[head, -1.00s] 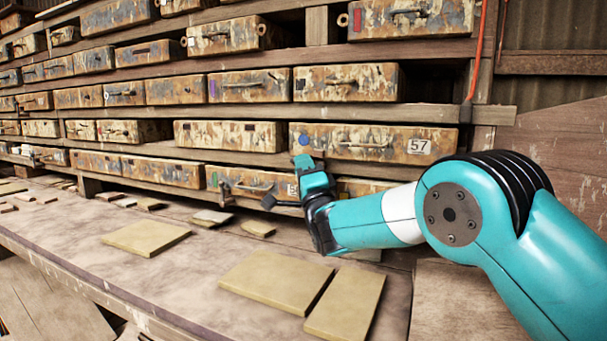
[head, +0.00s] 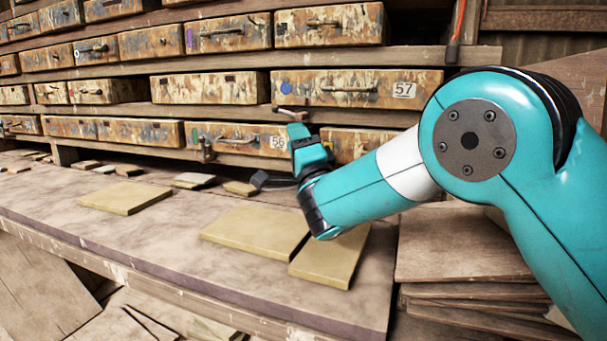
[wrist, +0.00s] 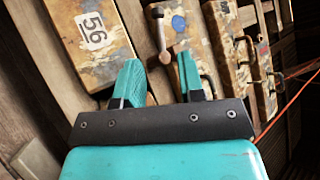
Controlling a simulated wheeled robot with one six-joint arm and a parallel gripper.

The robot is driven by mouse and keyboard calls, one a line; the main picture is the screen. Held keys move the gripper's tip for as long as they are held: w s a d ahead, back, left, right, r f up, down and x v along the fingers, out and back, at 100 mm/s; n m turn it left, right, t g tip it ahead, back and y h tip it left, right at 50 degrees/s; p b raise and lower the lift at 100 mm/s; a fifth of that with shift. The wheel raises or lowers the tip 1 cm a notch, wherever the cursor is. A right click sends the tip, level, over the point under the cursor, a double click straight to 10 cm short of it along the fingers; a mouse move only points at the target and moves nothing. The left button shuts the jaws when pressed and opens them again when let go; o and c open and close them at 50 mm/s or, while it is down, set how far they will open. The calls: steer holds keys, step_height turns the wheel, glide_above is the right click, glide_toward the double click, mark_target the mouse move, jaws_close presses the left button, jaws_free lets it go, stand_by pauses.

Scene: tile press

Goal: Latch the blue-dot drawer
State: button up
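The blue-dot drawer (head: 366,88) is a paint-worn box labelled 57 with a pull handle. Its blue dot (head: 286,88) is at the left end; the dot also shows in the wrist view (wrist: 178,22). A small latch lever (head: 293,113) with a reddish knob sits below the dot and lies roughly sideways; it shows in the wrist view (wrist: 161,36), beyond the gap between my fingers. My gripper (head: 298,131) is just below the lever. In the wrist view my gripper (wrist: 160,76) is open and empty, with its fingers apart. Whether it touches the lever is unclear.
Drawer 56 (head: 238,139) is below and left, with its own lever (head: 207,150). More drawers fill the shelves. Yellowish tiles (head: 256,231) lie on the bench (head: 150,238). Planks (head: 468,244) are stacked at right. A red cord (wrist: 289,100) hangs at the wrist view's right.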

steer(key=b+v, duration=0.3)
steer(key=v, duration=0.1)
steer(key=shift+s+d+f+b, duration=0.1)
steer(key=shift+s+f+b, duration=0.05)
steer(key=shift+b, duration=0.25)
